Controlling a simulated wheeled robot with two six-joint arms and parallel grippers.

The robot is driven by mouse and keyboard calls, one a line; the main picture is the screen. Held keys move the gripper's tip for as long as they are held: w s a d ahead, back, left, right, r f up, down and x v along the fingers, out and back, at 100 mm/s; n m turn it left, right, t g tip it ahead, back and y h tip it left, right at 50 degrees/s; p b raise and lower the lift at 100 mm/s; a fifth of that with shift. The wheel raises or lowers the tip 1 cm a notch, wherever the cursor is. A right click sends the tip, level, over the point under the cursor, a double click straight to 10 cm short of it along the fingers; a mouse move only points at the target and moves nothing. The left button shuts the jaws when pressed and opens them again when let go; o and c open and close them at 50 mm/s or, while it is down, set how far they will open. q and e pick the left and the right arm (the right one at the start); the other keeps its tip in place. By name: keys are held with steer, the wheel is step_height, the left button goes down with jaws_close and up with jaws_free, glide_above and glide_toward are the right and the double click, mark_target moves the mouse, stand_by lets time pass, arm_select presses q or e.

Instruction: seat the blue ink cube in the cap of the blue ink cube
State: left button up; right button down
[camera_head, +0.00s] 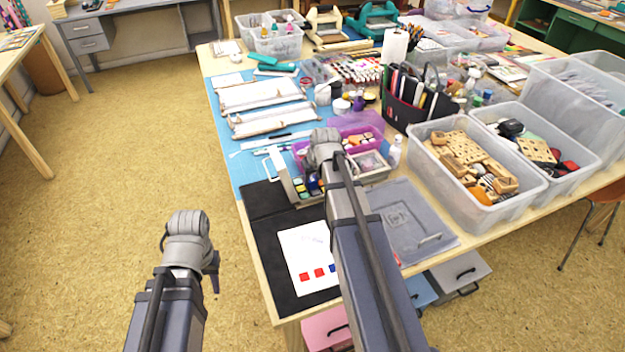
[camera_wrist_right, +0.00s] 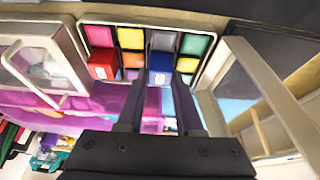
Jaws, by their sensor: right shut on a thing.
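The blue ink cube (camera_wrist_right: 160,66) is in the right wrist view, dark blue with a pale lower side. My right gripper (camera_wrist_right: 160,76) is shut on it, with a dark finger on each side, over the tray of coloured pads (camera_wrist_right: 117,82). I cannot make out its cap or whether the cube is seated.
A red cube (camera_wrist_right: 103,65) stands in the tray close to the left finger. A white sheet (camera_head: 300,250) with red and blue squares lies on the black mat (camera_head: 262,200). A purple bin (camera_head: 376,127) and a small bottle (camera_head: 394,152) stand nearby.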

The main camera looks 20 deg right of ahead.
steer(key=shift+f, duration=0.1)
steer(key=shift+f, duration=0.15)
steer(key=c, duration=0.6)
jaws_free()
steer(key=shift+o, duration=0.2)
steer(key=p+v, duration=0.7)
steer(key=v, duration=0.1)
steer(key=shift+w+d, duration=0.25)
steer(key=shift+w, duration=0.05)
